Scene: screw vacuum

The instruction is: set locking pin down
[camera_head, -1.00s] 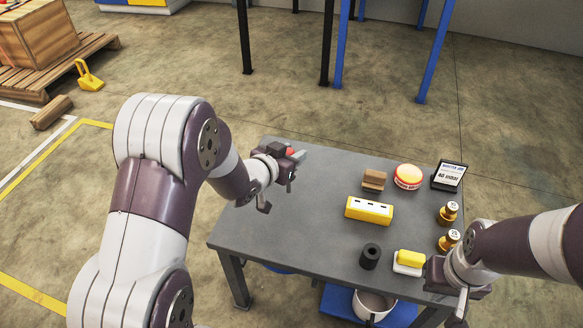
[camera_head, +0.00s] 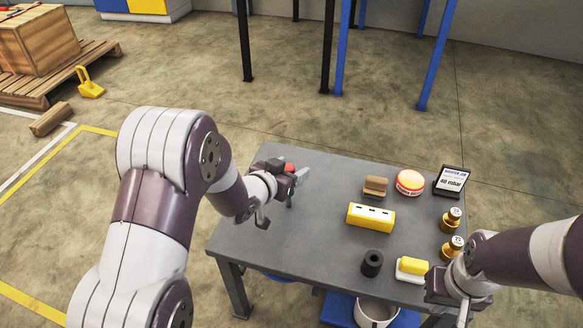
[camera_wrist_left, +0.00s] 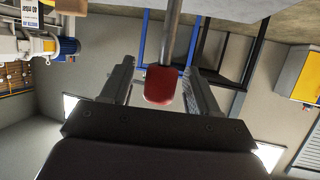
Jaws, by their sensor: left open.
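The locking pin shows a red knob (camera_wrist_left: 160,85) and a metal shaft (camera_wrist_left: 171,35) in the left wrist view. Its red end also shows in the head view (camera_head: 290,168). My left gripper (camera_head: 291,170) is over the far left part of the grey table (camera_head: 300,235). Its two fingers (camera_wrist_left: 160,88) are spread, one on each side of the red knob, with gaps between. Whether the pin touches the table is hidden. My right gripper (camera_head: 460,304) is at the table's front right edge, its fingers too obscured to judge.
The table's left middle is clear.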

